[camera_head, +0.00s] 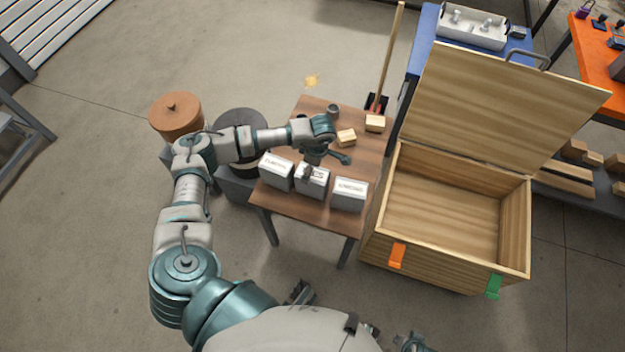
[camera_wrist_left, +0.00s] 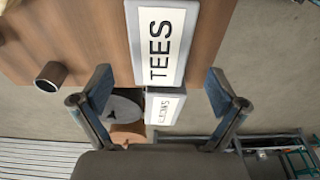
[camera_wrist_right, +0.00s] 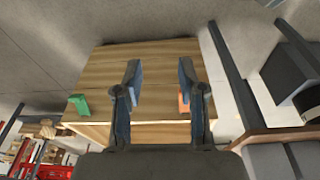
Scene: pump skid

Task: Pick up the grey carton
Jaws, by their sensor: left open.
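Three light grey cartons with white labels stand in a row on the front of the small brown table (camera_head: 308,205): a left one (camera_head: 277,171), a middle one (camera_head: 312,182) and a right one (camera_head: 349,195). Their colours look much alike. My left gripper (camera_head: 326,163) is open above the middle carton and partly covers it. In the left wrist view (camera_wrist_left: 158,92) its fingers are spread, with the carton labelled TEES (camera_wrist_left: 165,45) ahead between them and a second labelled carton (camera_wrist_left: 163,108) below. No contact shows. My right gripper (camera_wrist_right: 160,75) is open and empty, pointed toward the wooden crate.
The open wooden crate (camera_head: 440,215) stands right of the table, its lid (camera_head: 505,95) raised. Small wooden blocks (camera_head: 375,123) and a dark cup (camera_head: 333,109) are at the table's back. Round drums (camera_head: 176,112) stand left. A blue bench (camera_head: 424,38) is behind.

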